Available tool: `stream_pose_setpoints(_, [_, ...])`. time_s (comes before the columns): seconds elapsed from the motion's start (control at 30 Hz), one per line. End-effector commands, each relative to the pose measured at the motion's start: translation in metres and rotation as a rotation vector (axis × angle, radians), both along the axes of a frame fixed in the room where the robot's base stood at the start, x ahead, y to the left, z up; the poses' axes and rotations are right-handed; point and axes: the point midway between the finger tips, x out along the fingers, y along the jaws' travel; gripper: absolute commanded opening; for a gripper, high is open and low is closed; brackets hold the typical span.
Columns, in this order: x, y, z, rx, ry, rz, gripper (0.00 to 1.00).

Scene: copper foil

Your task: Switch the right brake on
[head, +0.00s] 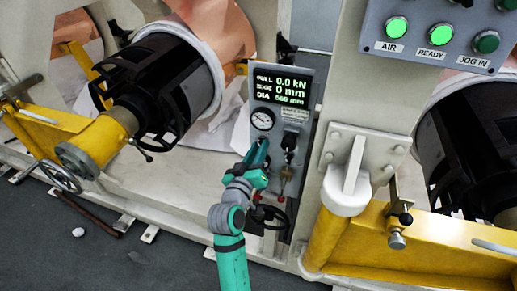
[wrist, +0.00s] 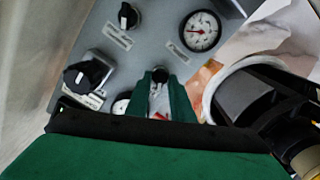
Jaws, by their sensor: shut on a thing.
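My gripper (head: 260,155) is at the grey control panel (head: 277,105), just below its round gauge (head: 262,119). In the wrist view, the green fingers (wrist: 160,95) are closed around a small silver lever with a black tip (wrist: 160,74); a little red shows near its base. The fingers hide most of this lever, and its label and exact position cannot be read. In the wrist view the gauge (wrist: 201,30) is at the upper right. A black knob (wrist: 128,15) and a larger black knob (wrist: 85,75) sit on the panel to the left.
The panel's display (head: 281,88) reads 0.0 kN, 0 mm and 560 mm. A box with green buttons (head: 440,35) is at upper right. Black chucks stand at left (head: 160,85) and right (head: 475,150), beside yellow arms. Dark floor (head: 120,260) is mostly open at lower left.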

Motion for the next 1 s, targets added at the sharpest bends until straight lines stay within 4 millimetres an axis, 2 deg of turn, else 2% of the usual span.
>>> stream_pose_setpoints(0.13, [0.000,0.000,-0.003,0.001,0.005,-0.001,0.00])
stream_pose_setpoints(0.17, [0.000,0.000,-0.003,0.001,0.005,-0.001,0.23])
stream_pose_setpoints(0.2, [0.000,0.000,-0.003,0.001,0.005,-0.001,0.26])
stream_pose_setpoints(0.57, [-0.005,0.002,-0.001,0.001,0.002,0.001,0.26])
stream_pose_setpoints(0.67, [-0.016,0.006,-0.001,0.001,0.002,0.001,0.26])
stream_pose_setpoints(1.0, [-0.075,0.025,-0.002,0.000,0.003,0.002,0.26])
